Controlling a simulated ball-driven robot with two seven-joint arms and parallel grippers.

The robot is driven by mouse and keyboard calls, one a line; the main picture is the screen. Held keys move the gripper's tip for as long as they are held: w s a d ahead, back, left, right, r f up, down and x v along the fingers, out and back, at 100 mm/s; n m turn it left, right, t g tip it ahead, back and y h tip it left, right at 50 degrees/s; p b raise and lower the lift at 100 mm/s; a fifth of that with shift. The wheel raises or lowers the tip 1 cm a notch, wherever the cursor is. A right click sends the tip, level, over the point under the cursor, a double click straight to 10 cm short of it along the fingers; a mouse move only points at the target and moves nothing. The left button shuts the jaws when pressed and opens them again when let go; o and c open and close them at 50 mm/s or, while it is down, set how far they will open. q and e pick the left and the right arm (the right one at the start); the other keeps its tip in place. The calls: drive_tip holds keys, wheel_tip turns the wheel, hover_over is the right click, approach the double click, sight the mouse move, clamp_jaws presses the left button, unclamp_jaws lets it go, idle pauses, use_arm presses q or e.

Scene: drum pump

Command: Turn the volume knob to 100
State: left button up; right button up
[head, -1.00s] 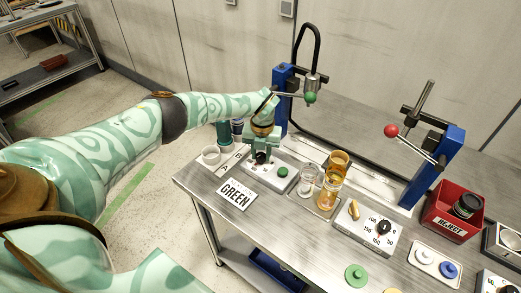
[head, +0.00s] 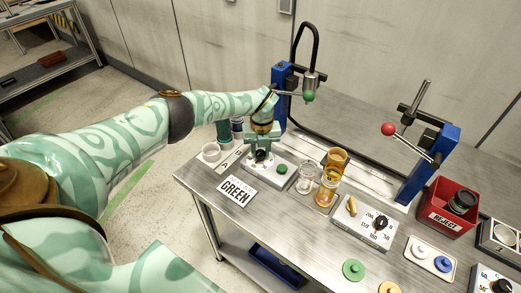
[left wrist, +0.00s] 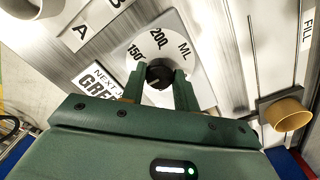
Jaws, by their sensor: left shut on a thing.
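A black volume knob (left wrist: 158,75) sits on a white dial (left wrist: 185,50) marked 150, 200 and ML in the left wrist view; other marks are hidden by the gripper. In the head view the knob (head: 262,156) is on the left white control box (head: 290,182), beside a green button (head: 282,169). My left gripper (left wrist: 158,82) points down, shut on the knob with a finger on either side. It also shows in the head view (head: 262,149). I cannot tell exactly which mark the knob points to. My right gripper is not in view.
A GREEN card (head: 236,191) lies in front of the box. A clear cup (head: 306,180) and amber containers (head: 328,188) stand to its right. Another dial box (head: 358,224) is further right. A blue press with a green-ended lever (head: 308,96) rises behind the gripper.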

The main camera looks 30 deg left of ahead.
sight(262, 152)
use_arm(q)
drive_tip(key=o, duration=1)
drive_tip(key=shift+c, duration=0.2)
wheel_tip(262, 152, up, 16)
drive_tip(key=p, duration=0.3)
drive_tip(key=shift+w+d+r, duration=0.15)
drive_tip(key=shift+w+r, duration=0.05)
